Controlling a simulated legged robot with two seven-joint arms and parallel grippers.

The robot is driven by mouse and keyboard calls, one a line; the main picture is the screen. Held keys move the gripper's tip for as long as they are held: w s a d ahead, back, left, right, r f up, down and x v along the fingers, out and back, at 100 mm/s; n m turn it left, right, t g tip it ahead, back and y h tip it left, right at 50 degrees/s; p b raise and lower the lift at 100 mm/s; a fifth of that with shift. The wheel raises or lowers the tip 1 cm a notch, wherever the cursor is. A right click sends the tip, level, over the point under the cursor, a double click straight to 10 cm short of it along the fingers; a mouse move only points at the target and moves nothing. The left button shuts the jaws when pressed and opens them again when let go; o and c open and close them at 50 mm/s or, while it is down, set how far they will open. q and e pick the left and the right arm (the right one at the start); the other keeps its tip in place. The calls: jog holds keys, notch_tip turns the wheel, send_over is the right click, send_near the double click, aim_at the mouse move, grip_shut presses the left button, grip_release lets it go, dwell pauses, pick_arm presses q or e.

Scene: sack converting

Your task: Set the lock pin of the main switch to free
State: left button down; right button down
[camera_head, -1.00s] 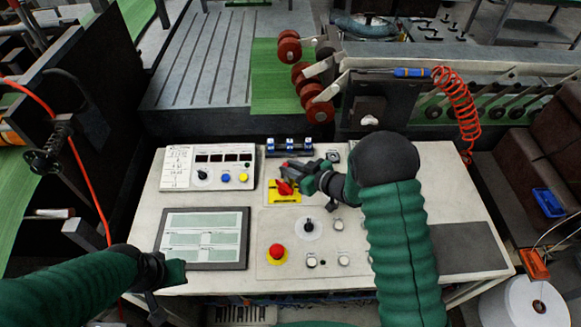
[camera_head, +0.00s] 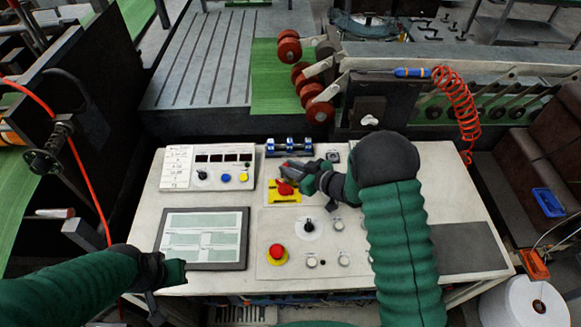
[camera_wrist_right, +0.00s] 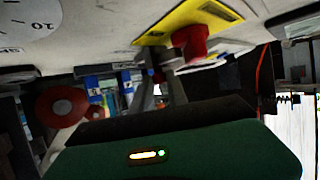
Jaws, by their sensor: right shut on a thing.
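The main switch is a red knob (camera_head: 286,188) on a yellow plate (camera_head: 283,198), on the light control desk. In the right wrist view the red knob (camera_wrist_right: 191,42) and yellow plate (camera_wrist_right: 207,18) are at the top. My right gripper (camera_head: 290,171) is right at the knob's far side. In the wrist view its fingers (camera_wrist_right: 160,72) are close together beside the knob, at the plate's edge. It is shut on a small part there, apparently the lock pin, mostly hidden by the fingers. My left gripper (camera_head: 172,273) is low at the desk's front left; its jaws are unclear.
A panel with coloured buttons (camera_head: 208,168) and a tablet-like screen (camera_head: 203,238) are on the desk's left. A red push button (camera_head: 277,251) and a black selector (camera_head: 309,225) lie nearer. A blue-topped block (camera_head: 289,147) stands just behind my right gripper.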

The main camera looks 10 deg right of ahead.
pick_arm(q)
jog(key=shift+f, duration=0.1)
pick_arm(e)
jog(key=w, duration=0.3)
jog(key=shift+w+d+r, duration=0.1)
jog(key=shift+d, duration=0.3)
pick_arm(q)
jog(key=shift+s, duration=0.15)
pick_arm(e)
jog(key=shift+r, duration=0.15)
jog(key=c, duration=1.6)
grip_release()
jog(key=o, duration=0.3)
pick_arm(q)
jog(key=shift+d, duration=0.1)
pick_arm(e)
jog(key=shift+f, duration=0.2)
